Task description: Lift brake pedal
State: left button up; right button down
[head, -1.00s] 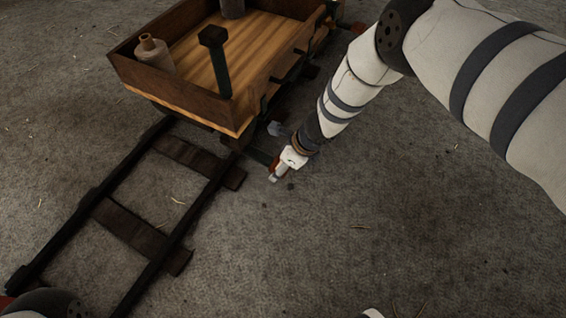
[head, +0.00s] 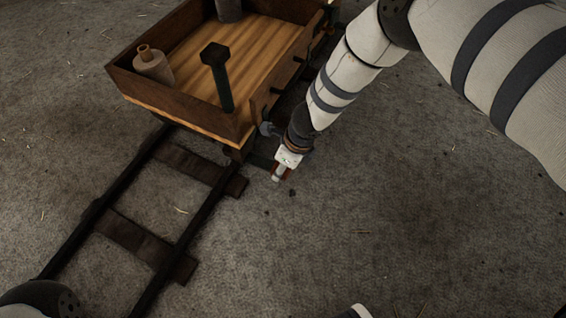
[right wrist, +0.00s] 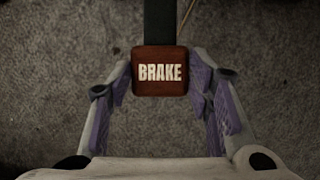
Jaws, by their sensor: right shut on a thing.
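The brake pedal (right wrist: 160,82) is a red-brown block with the word BRAKE on it, at the end of a dark bar (right wrist: 160,22). In the right wrist view it sits between the two purple-padded fingers of my right gripper (right wrist: 160,75), which are shut on its sides. In the head view my right gripper (head: 283,172) is low beside the near right corner of the wooden cart (head: 178,118), and the pedal is mostly hidden by it. My left gripper is not in view.
The cart stands on dark rails (head: 185,240) with wooden sleepers. It carries a jug (head: 152,66), a grey cylinder (head: 229,10) and an upright dark post (head: 220,80). The ground to the right is open.

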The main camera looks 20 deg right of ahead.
jog(key=c, duration=0.8)
grip_release()
jog(key=shift+a+r, duration=0.1)
jog(key=shift+a, duration=0.1)
jog(key=v, duration=1.2)
jog(key=shift+d, duration=0.1)
